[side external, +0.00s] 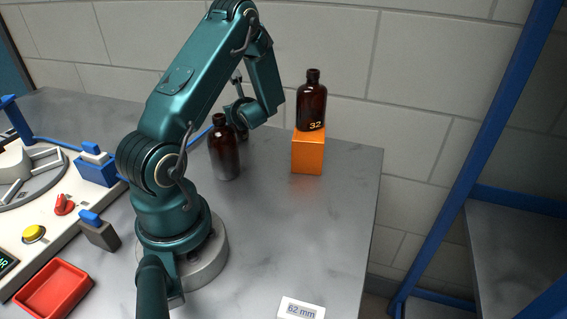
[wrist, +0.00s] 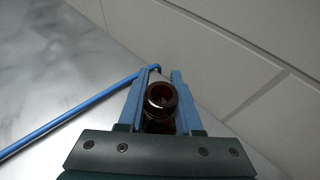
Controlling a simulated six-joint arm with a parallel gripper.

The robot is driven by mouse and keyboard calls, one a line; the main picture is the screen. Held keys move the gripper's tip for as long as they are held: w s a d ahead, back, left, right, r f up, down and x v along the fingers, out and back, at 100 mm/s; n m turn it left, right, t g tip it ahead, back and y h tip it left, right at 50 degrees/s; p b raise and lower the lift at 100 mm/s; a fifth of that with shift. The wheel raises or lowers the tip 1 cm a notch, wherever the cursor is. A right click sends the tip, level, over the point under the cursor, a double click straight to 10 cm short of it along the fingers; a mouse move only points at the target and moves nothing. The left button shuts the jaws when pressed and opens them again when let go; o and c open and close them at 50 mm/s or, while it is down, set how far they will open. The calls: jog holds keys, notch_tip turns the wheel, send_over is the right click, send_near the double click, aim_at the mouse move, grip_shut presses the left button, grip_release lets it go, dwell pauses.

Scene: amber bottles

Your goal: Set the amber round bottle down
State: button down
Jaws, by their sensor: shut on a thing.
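My gripper (wrist: 160,92) is shut on an amber round bottle (wrist: 161,96), its blue fingers on either side of the dark round mouth. The wrist view looks down onto the neck; the base is hidden. In the side view, an amber bottle (side external: 224,155) stands upright beside my wrist, its base appearing at table level. A small dark amber piece shows behind it. My fingers are mostly hidden there, so I cannot tell which of these is held, or whether the held base touches the table.
Another amber bottle (side external: 311,104), marked 32, stands on an orange block (side external: 307,154) to the right. A blue rod or cable (wrist: 70,113) runs left of my gripper. The wall (side external: 440,65) is close behind.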

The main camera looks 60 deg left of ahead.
jog(key=shift+f, duration=0.1)
jog(key=c, duration=0.6)
grip_release()
jog(key=v, duration=1.2)
